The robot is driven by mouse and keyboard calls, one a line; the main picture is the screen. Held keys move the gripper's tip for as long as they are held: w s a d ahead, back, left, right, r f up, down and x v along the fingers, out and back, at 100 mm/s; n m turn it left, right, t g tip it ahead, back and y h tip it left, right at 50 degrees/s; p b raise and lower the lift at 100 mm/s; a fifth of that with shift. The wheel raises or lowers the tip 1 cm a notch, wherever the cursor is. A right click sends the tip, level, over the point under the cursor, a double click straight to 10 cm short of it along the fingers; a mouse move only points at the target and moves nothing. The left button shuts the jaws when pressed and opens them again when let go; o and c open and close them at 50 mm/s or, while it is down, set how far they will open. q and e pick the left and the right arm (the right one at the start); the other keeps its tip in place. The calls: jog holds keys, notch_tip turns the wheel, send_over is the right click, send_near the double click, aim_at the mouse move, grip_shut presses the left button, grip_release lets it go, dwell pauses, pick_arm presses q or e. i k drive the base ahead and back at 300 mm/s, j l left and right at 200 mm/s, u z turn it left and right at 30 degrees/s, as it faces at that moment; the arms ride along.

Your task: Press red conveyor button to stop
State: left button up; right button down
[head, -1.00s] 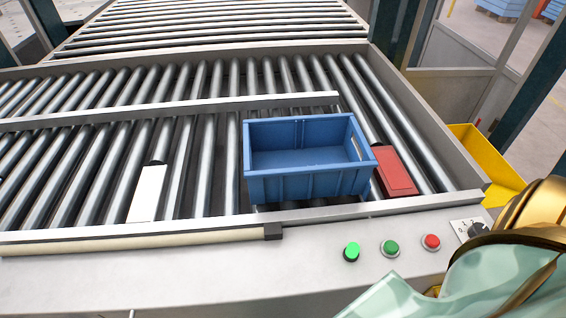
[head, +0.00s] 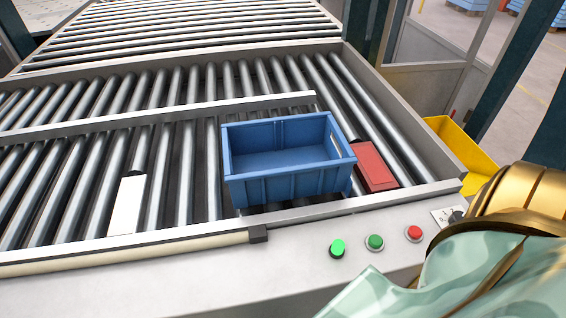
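The red button (head: 414,233) sits on the light grey front ledge of the conveyor (head: 310,262), at the right end of a row of buttons. A dark green button (head: 375,242) and a bright green button (head: 338,248) are to its left. My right arm, gold and pale green, comes in at the lower right, close to the red button but apart from it in the picture. The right gripper's fingertips cannot be made out. My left gripper is not in view.
A blue crate (head: 290,185) stands on the rollers behind the buttons. A red block (head: 376,166) is right of it and a white block (head: 128,203) left. A rotary switch (head: 456,217) is right of the red button. A yellow bin (head: 462,150) stands at the right.

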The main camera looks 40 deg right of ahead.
aim_at(415, 232)
jog(key=z, duration=2.4)
